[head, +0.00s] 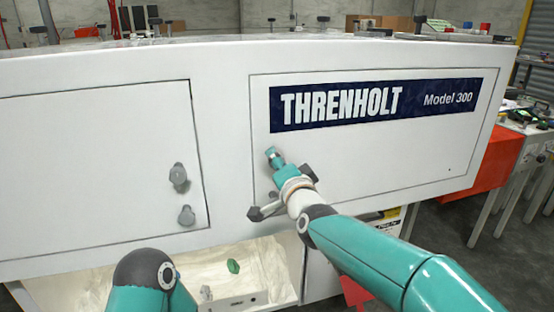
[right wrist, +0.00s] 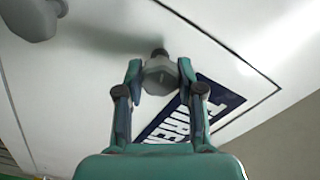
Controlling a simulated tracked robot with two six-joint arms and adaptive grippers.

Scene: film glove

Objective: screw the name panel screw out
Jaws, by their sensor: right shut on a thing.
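The name panel (head: 380,165) is a white panel on the big white machine, with a dark blue THRENHOLT Model 300 plate (head: 372,104). My right gripper (head: 274,158) is at the panel's left part, below and left of the plate. In the right wrist view, its two fingers are shut on a grey faceted screw head (right wrist: 160,76). A short dark end (right wrist: 160,53) points toward the white face; I cannot tell whether it is still in the panel. In the head view the fingers mostly hide the screw. My left gripper is not in view.
Two grey knobs (head: 178,175) sit on the door to the left. Below is an open pale compartment (head: 268,258) holding a green piece (head: 233,266). A cluttered bench (head: 530,122) stands at the right. My left arm is at the bottom left.

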